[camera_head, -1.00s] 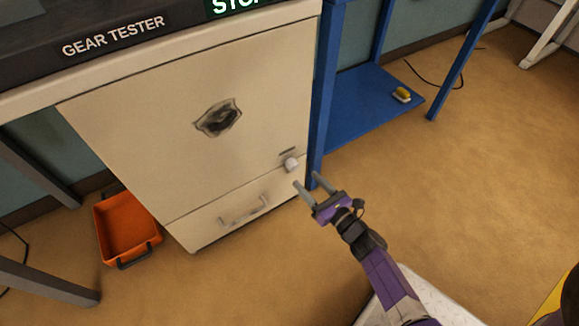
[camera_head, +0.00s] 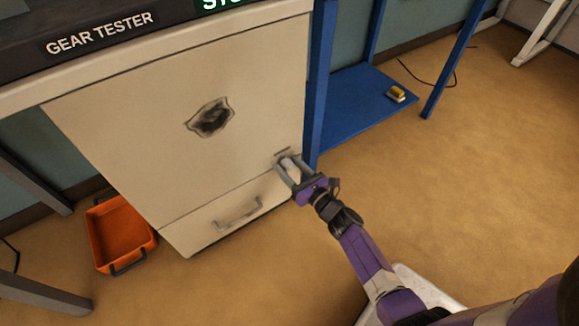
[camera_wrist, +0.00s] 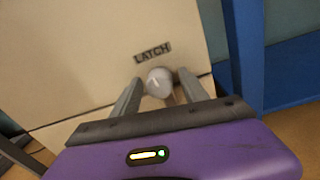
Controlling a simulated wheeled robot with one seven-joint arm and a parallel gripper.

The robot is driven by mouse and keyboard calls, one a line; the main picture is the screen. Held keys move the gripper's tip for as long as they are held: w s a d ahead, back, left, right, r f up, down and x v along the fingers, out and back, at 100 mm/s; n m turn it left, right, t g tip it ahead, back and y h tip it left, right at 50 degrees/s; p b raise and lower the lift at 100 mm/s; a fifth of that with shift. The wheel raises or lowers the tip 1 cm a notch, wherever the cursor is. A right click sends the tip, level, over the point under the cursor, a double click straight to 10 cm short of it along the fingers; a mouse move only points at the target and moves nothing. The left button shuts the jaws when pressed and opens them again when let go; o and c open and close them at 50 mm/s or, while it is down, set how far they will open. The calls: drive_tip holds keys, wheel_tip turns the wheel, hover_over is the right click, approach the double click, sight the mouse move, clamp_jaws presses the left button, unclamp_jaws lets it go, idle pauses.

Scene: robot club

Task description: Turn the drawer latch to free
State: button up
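The latch is a round pale knob (camera_wrist: 160,82) on the cabinet front, under a dark label reading LATCH (camera_wrist: 152,53). It carries a small light mark. In the head view the knob (camera_head: 288,165) is partly hidden by my gripper. My gripper (camera_head: 283,163) is open, with one finger on each side of the knob. In the wrist view the gripper (camera_wrist: 162,88) fingers show a gap on both sides of the knob; contact is not visible. The drawer (camera_head: 205,228) below, with a metal handle (camera_head: 239,213), is shut.
The cabinet front (camera_head: 130,130) has a dark scorched patch (camera_head: 209,118). A blue table leg (camera_head: 319,90) stands just right of the latch. An orange bin (camera_head: 118,235) sits on the floor at left. A yellow brush (camera_head: 396,94) lies on the blue shelf (camera_head: 350,112). Floor at right is clear.

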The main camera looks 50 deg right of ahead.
clamp_jaws()
drive_tip(key=m+b, duration=0.1)
drive_tip(key=m, duration=0.3)
drive_tip(key=shift+f+b, duration=0.1)
drive_tip(key=shift+b, duration=0.2)
drive_tip(key=m+b, duration=0.1)
drive_tip(key=m, duration=0.4)
drive_tip(key=shift+m+t, duration=0.3)
drive_tip(key=m, duration=0.4)
drive_tip(key=shift+m+h, duration=0.7)
drive_tip(key=shift+m, duration=1.8)
